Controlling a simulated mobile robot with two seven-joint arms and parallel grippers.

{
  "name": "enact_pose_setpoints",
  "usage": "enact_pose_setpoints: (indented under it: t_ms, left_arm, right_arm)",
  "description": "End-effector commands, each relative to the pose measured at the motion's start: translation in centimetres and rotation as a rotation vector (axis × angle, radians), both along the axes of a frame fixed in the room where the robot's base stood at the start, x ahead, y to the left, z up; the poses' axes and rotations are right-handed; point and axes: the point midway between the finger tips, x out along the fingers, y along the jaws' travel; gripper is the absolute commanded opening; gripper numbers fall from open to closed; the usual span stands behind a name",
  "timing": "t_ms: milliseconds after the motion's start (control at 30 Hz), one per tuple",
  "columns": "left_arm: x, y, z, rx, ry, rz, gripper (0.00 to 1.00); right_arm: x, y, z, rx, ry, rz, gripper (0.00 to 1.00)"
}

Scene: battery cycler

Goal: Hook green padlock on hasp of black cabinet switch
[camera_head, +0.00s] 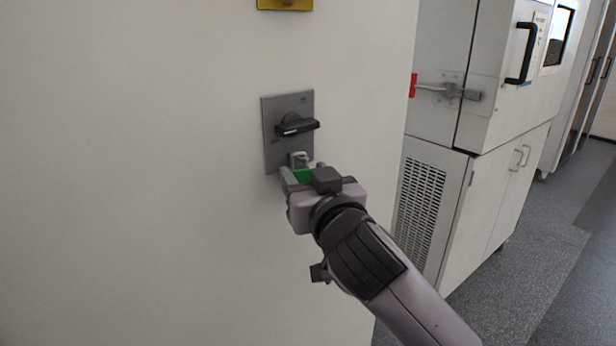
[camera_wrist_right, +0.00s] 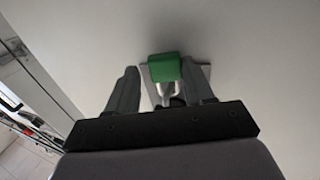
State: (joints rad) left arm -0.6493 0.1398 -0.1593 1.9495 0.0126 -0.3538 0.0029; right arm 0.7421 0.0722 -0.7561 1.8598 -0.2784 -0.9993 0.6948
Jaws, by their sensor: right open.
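The green padlock (camera_head: 301,175) is at the lower edge of the grey switch plate (camera_head: 278,108) on the white cabinet face. Its shackle is up at the small hasp (camera_head: 298,158) below the black switch handle (camera_head: 297,127). My right gripper (camera_head: 302,174) is at the padlock, with its fingers on either side. In the right wrist view, the green padlock body (camera_wrist_right: 165,68) lies between the two open fingers (camera_wrist_right: 163,85), with visible gaps at the sides. The shackle points toward the plate; whether it passes through the hasp is hard to tell. My left gripper is not in view.
A yellow part (camera_head: 285,4) is on the cabinet above the plate. To the right stands a white chamber (camera_head: 480,80) with a black handle (camera_head: 522,52), a latch and a vent grille (camera_head: 421,205). The cabinet face around the plate is clear.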

Motion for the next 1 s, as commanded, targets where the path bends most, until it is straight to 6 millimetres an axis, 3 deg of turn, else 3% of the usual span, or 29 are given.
enact_pose_setpoints:
  t_ms: [33, 267, 700, 900, 1000]
  left_arm:
    - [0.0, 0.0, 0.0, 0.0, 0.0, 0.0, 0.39]
    - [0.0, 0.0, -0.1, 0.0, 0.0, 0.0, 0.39]
    - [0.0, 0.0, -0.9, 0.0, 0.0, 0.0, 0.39]
    - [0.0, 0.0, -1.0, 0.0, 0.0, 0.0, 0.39]
    - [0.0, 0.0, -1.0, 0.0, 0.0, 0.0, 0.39]
  right_arm:
    - [-0.3, 0.7, -0.3, 0.0, 0.006, 0.02, 0.65]
    - [-0.9, 0.6, -0.3, 0.001, 0.006, 0.022, 0.65]
    - [-5.6, -1.8, -0.1, 0.004, -0.001, 0.005, 0.65]
    - [-6.8, -2.4, -0.1, 0.004, 0.001, 0.001, 0.65]
    - [-6.7, -2.7, -1.3, 0.001, 0.022, 0.001, 0.65]
